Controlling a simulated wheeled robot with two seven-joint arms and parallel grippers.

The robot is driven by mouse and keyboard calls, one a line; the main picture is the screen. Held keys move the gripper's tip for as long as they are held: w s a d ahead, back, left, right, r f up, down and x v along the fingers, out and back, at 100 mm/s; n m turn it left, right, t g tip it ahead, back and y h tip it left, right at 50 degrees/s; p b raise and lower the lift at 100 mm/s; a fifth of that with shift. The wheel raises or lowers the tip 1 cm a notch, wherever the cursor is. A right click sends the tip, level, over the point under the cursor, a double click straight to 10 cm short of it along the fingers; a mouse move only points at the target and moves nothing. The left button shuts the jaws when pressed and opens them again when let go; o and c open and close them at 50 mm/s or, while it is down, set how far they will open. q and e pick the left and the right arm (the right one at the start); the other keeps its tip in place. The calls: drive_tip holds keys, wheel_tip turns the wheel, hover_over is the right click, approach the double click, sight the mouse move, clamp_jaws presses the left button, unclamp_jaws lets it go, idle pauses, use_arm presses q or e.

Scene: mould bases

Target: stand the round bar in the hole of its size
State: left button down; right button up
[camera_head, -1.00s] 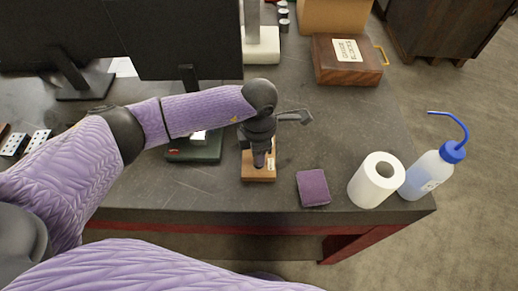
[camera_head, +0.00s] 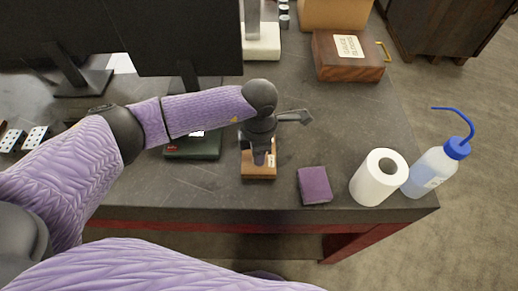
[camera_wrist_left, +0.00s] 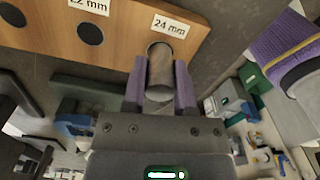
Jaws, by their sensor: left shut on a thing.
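A wooden block (camera_head: 258,173) lies near the table's front edge. In the left wrist view the wooden block (camera_wrist_left: 130,22) has dark round holes and labels reading 22 mm and 24 mm. My left gripper (camera_head: 259,157) points down over the block. Its purple fingers (camera_wrist_left: 160,88) are shut on a grey metal round bar (camera_wrist_left: 160,70). The bar's far end overlaps the block just beside the 24 mm label. No open hole shows by that label, and I cannot tell whether the bar's end is in a hole or above it. My right gripper is not in view.
A purple pad (camera_head: 314,185), a paper roll (camera_head: 378,178) and a wash bottle (camera_head: 430,172) stand to the right. A green base (camera_head: 192,148) is left of the block. A wooden case (camera_head: 348,58) and monitors (camera_head: 185,38) are behind. The table centre-right is clear.

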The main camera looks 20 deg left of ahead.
use_arm(q)
drive_tip(key=shift+f, duration=0.1)
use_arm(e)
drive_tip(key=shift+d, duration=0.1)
use_arm(q)
drive_tip(key=shift+f, duration=0.1)
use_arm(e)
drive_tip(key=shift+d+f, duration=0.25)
use_arm(q)
drive_tip(key=shift+f+b, duration=0.25)
drive_tip(key=shift+b, duration=0.1)
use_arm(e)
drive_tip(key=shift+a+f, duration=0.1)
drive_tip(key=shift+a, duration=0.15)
use_arm(q)
drive_tip(key=shift+c, duration=1.6)
unclamp_jaws()
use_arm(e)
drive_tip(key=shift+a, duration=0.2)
